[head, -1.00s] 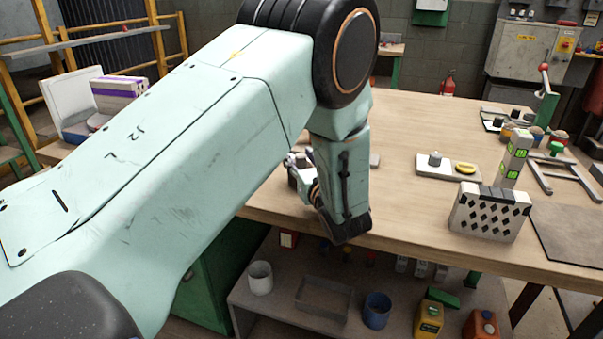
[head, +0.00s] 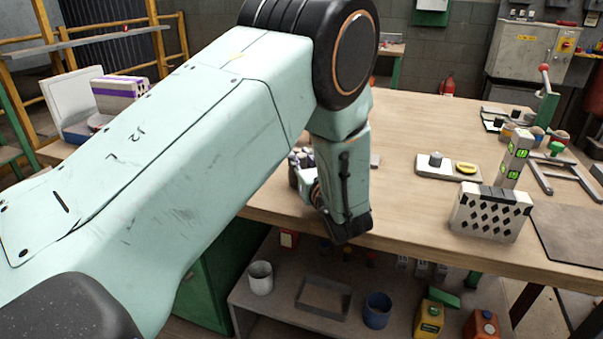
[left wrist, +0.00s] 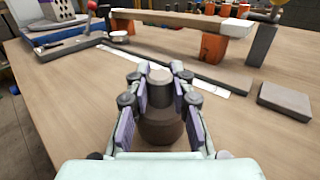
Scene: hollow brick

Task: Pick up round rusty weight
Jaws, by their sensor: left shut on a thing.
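The round rusty weight (left wrist: 162,128) shows in the left wrist view as a brown, rounded body with a paler knob on top. It stands upright between the fingers of my left gripper (left wrist: 160,80), whose purple pads are shut on its neck and knob from both sides. The weight appears to be at the table top; I cannot tell whether it is lifted. In the head view my left gripper (head: 302,168) is partly hidden behind my own forearm, and the weight cannot be made out there. My right gripper is in neither view.
In the left wrist view a plank on orange blocks (left wrist: 213,47), a pale strip (left wrist: 165,72), a grey block (left wrist: 285,100) and a blue tray (left wrist: 60,48) lie beyond the weight. In the head view a patterned hollow brick (head: 490,213) stands near the table's front right.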

